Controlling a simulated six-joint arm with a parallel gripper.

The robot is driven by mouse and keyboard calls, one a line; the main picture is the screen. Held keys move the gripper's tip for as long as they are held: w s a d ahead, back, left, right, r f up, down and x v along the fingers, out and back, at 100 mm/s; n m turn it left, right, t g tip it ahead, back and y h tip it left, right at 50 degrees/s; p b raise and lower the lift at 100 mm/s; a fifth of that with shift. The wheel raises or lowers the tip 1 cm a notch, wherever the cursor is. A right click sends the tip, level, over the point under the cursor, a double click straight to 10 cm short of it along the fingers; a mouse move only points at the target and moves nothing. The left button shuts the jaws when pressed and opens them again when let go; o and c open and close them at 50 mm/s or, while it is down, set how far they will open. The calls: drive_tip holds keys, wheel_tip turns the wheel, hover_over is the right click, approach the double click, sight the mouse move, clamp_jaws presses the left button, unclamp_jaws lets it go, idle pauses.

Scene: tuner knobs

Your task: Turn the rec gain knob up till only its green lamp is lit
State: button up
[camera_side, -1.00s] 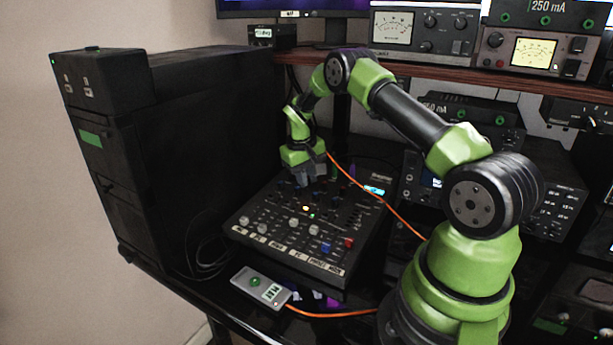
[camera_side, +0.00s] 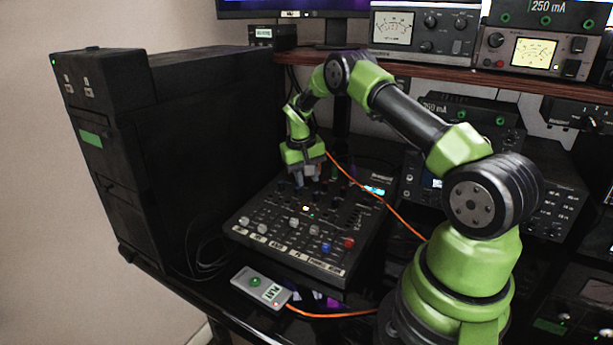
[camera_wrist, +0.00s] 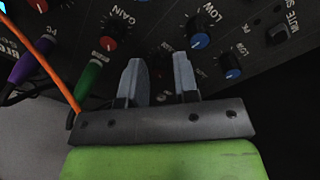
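The dark mixer panel (camera_side: 265,235) carries rows of knobs. My gripper (camera_side: 309,184) points down at its back part. In the wrist view my gripper (camera_wrist: 160,75) has its two grey fingers apart, with a dark gap between them. Whatever lies in that gap is too dark to make out. A red-capped knob (camera_wrist: 109,43) by the word GAIN is left of the fingers. I cannot tell which knob is rec gain. An amber lamp (camera_side: 306,208) glows on the panel in the side view; I see no clear green lamp beside it.
Blue knobs (camera_wrist: 200,40) marked LOW lie right of the fingers. An orange cable (camera_side: 395,217) runs past the mixer's right side. A small grey box (camera_side: 262,287) with a green button sits in front. A tall black cabinet (camera_side: 200,140) stands at left.

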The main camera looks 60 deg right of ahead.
drive_tip(key=shift+o, duration=0.8)
wheel_tip(320, 180, up, 10)
drive_tip(key=a, duration=0.1)
drive_tip(key=shift+w+a, duration=0.15)
drive_tip(key=shift+a, duration=0.2)
drive_tip(key=shift+f, duration=0.1)
